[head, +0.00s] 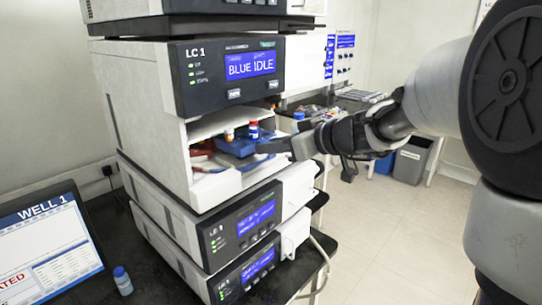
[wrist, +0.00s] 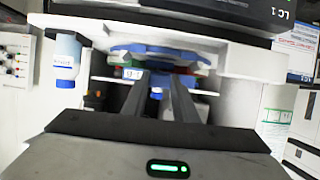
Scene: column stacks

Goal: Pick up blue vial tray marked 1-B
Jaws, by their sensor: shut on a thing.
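A blue vial tray (head: 236,146) sits in the open compartment of the LC 1 stack. A blue-capped vial (head: 253,130) and an orange-capped vial (head: 228,135) stand at it. My gripper (head: 270,147) reaches in from the right and is shut on the tray's near side. In the wrist view the fingers of my gripper (wrist: 159,80) point at the blue tray (wrist: 150,50), with a narrow gap between them. A small green-and-white label (wrist: 133,73) shows beside the left finger; its marking is too small to read. The fingers hide part of the tray.
A red object (head: 201,148) lies left of the blue tray in the compartment. The compartment's walls and ceiling are close around. A small blue-capped bottle (head: 122,281) stands on the black bench by a screen (head: 48,245).

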